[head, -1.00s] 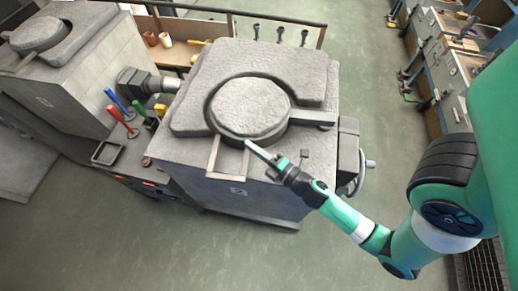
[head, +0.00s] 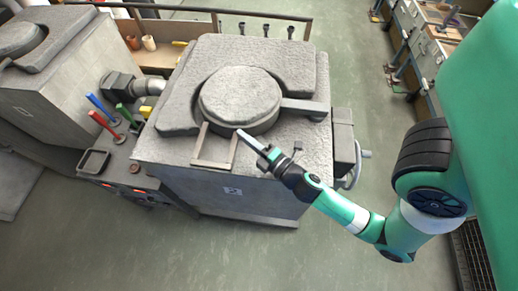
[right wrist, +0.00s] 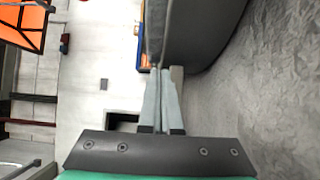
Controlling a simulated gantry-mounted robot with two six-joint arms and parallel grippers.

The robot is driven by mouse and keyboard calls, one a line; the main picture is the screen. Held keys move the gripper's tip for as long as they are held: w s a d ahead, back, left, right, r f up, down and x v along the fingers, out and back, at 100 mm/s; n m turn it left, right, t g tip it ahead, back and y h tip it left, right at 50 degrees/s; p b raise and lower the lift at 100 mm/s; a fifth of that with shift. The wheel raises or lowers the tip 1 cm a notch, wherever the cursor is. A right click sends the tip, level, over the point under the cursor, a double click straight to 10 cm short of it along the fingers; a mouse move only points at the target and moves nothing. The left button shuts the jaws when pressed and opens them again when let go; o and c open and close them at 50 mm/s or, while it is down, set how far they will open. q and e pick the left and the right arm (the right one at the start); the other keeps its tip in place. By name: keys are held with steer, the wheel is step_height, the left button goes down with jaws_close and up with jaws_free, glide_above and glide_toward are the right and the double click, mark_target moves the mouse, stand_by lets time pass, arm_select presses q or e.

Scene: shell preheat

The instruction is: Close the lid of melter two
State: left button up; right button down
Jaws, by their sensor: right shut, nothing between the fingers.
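Melter two (head: 232,192) is the grey block in the middle of the head view, with a small pale mark on its front. Its round, rough grey lid (head: 240,92) lies flat over the recess in the top, with a frame-shaped handle (head: 212,164) toward the front. I cannot tell whether the lid is fully seated. My right gripper (head: 243,135) is shut and empty, its tips at the lid's front edge beside the handle's right bar. The right wrist view shows its fingers (right wrist: 161,100) together near a dark curved edge. My left gripper is out of view.
Another melter (head: 50,80) stands at the left. Coloured-handled tools (head: 105,120) and a small dark tray (head: 94,162) sit between the two. A handwheel (head: 357,165) sticks out at the right side. A rail with a shelf runs behind. Open floor lies in front.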

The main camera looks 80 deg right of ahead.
steer(key=b+v, duration=0.2)
steer(key=f+b+v, duration=0.1)
steer(key=b+v, duration=0.2)
steer(key=v, duration=0.2)
steer(key=shift+w+a+f+b, duration=0.1)
steer(key=shift+a+f+b, duration=0.1)
steer(key=shift+f+b, duration=0.2)
steer(key=shift+s+a+r+p, duration=0.3)
steer(key=shift+s+r+p, duration=0.1)
steer(key=shift+r+p, duration=0.1)
steer(key=shift+s+a, duration=0.35)
steer(key=shift+s, duration=0.15)
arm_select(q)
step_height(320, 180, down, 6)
arm_select(e)
steer(key=shift+s+r, duration=0.3)
steer(key=shift+s, duration=0.05)
